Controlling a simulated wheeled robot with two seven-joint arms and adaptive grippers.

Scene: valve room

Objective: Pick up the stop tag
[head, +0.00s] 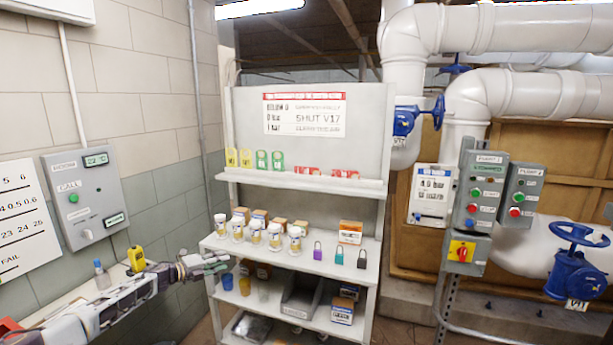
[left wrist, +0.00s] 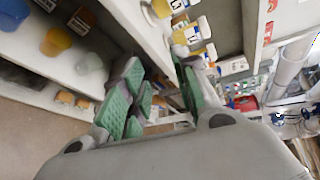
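Several tags stand on the upper shelf in the head view: yellow tags (head: 238,157), green tags (head: 269,160) and red-and-white tags (head: 307,170), with another red one (head: 345,173) to the right. Their print is too small to read, so I cannot tell for sure which is the stop tag. My left gripper (head: 222,262) is at the left end of the rack, below the middle shelf's jars and well below the tags. In the left wrist view its green-padded fingers (left wrist: 158,92) are apart with nothing held between them. My right gripper is not in view.
The rack's middle shelf (head: 330,268) holds white-lidded jars (head: 256,233), small boxes and padlocks (head: 318,251). Cups (head: 227,281) and a grey bin (head: 301,298) are on the lower shelf. Pipes and a control box (head: 482,190) stand to the right.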

